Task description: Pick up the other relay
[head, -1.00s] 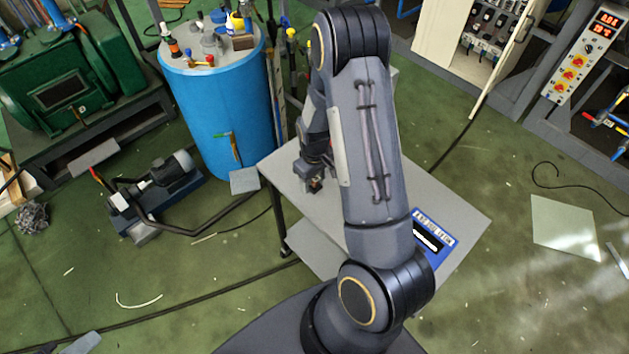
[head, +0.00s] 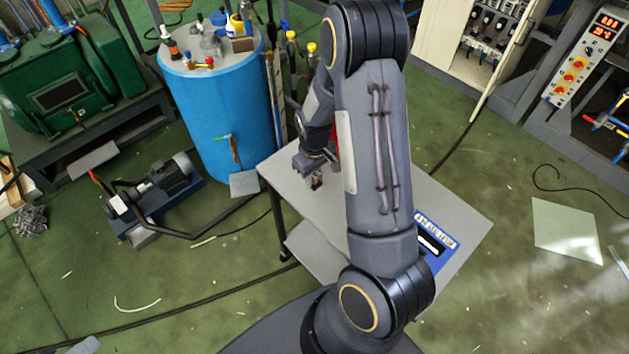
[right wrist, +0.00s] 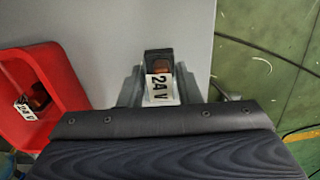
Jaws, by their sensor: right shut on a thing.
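My right gripper (head: 316,182) is over the grey table's left part in the head view. In the right wrist view, my right gripper (right wrist: 160,92) is shut on a dark relay (right wrist: 158,62) with an orange-brown window and a white 24V label. I cannot tell whether this relay is clear of the table. A second relay (right wrist: 37,97) with a 24V label sits in a red bin (right wrist: 70,88) at the left of that view. A sliver of the red bin shows behind my arm in the head view (head: 336,140). My left gripper is not in view.
The grey table (head: 465,215) carries a blue labelled unit (head: 437,240) at its right front. A pump (head: 165,185) lies on the floor. An open cabinet (head: 450,35) is at the back right.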

